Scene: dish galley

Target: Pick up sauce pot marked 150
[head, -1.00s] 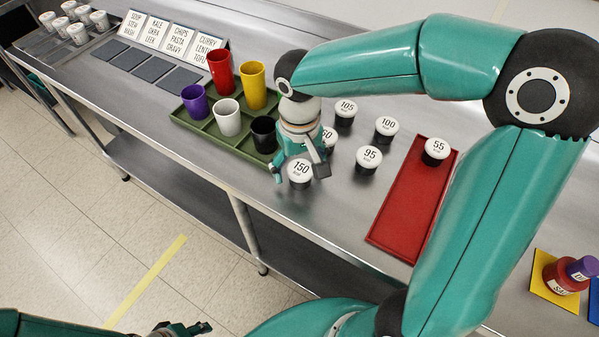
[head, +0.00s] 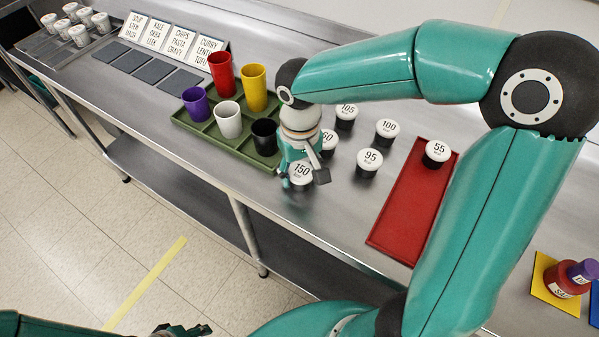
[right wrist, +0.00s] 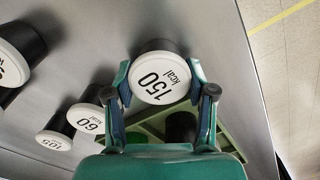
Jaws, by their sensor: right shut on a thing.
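The sauce pot marked 150 (head: 301,172) has a white lid and a dark body and stands upright on the steel counter near its front edge. My right gripper (head: 303,181) is shut on it, one finger on each side. In the right wrist view the pot (right wrist: 158,78) sits between the fingertips of the right gripper (right wrist: 165,85), its lid facing the camera. Part of the pot is hidden by the fingers in the head view. My left gripper (head: 190,331) shows at the bottom edge, small and cut off, away from the counter.
Pots marked 95 (head: 370,160), 100 (head: 386,130), 105 (head: 346,113) and 60 (head: 329,138) stand close by. A pot marked 55 (head: 437,151) stands on the red tray (head: 405,210). A green tray (head: 200,127) holding coloured cups is just left of my right gripper.

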